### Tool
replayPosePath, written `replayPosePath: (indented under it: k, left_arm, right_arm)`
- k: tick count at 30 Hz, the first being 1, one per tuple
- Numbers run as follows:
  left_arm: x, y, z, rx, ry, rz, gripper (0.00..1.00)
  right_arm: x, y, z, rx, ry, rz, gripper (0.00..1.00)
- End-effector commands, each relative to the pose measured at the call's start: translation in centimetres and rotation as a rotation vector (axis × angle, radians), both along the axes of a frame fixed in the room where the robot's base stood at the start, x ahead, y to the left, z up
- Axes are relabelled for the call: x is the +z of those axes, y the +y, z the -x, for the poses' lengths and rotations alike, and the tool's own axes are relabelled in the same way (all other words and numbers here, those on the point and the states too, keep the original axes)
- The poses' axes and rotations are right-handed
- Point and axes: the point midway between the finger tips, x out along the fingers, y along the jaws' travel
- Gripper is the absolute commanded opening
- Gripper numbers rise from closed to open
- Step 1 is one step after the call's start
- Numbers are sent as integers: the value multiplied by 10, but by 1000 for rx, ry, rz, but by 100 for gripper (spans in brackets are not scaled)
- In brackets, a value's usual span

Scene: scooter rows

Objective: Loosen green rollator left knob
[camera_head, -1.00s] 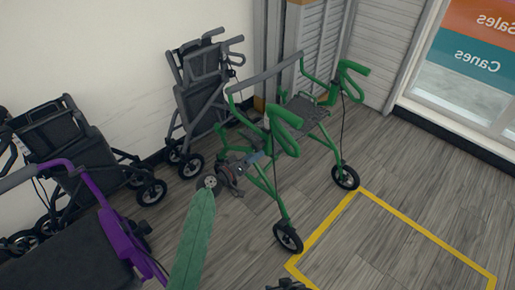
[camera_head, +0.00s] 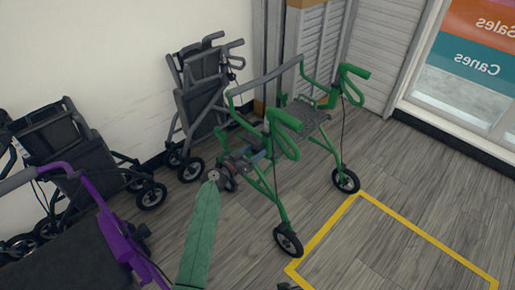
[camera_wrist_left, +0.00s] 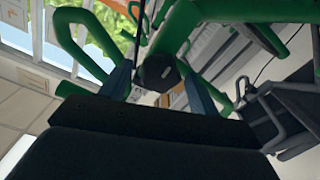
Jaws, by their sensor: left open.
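The green rollator (camera_head: 283,205) stands upright in the middle of the head view, with grey seat and dark wheels. My left gripper (camera_head: 262,157) is at the rollator's near side, below the near handle. In the left wrist view, a dark knob (camera_wrist_left: 158,72) on the green frame lies between the two bluish fingers of my left gripper (camera_wrist_left: 160,88). The fingers are apart, one on each side of the knob; I cannot tell whether they touch it. The knob is hidden in the head view. A dark piece at the bottom edge may be my right gripper; its jaws are not clear.
A purple rollator (camera_head: 118,235) stands at the lower left, close to my left arm. A black rollator (camera_head: 75,150) and a grey folded one (camera_head: 200,95) stand by the wall. A yellow floor outline (camera_head: 325,232) at the lower right encloses clear floor.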

Motion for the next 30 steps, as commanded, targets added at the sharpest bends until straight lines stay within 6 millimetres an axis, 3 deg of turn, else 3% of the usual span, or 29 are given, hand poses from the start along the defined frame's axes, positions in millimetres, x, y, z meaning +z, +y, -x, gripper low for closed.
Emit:
replayPosePath:
  k: [6, 16, 17, 21, 24, 30]
  left_arm:
    - [0, -14, -15, 1, 1, 0, 62]
    - [-1, -17, -17, 1, 1, -1, 62]
    - [-1, -17, -17, 1, 1, -1, 60]
    - [-1, -17, -17, 1, 1, -1, 32]
    - [-1, -16, -17, 1, 1, -1, 17]
    - [-3, -16, -17, 1, -6, -8, 17]
  right_arm:
    - [18, -1, 1, 6, 15, 2, 36]
    - [21, -1, 1, 7, 17, 4, 36]
    - [21, -1, 1, 8, 18, 3, 36]
    - [21, 0, 1, 8, 18, 3, 36]
    - [21, 0, 1, 8, 18, 3, 36]
    - [12, -1, 0, 4, 7, 1, 36]
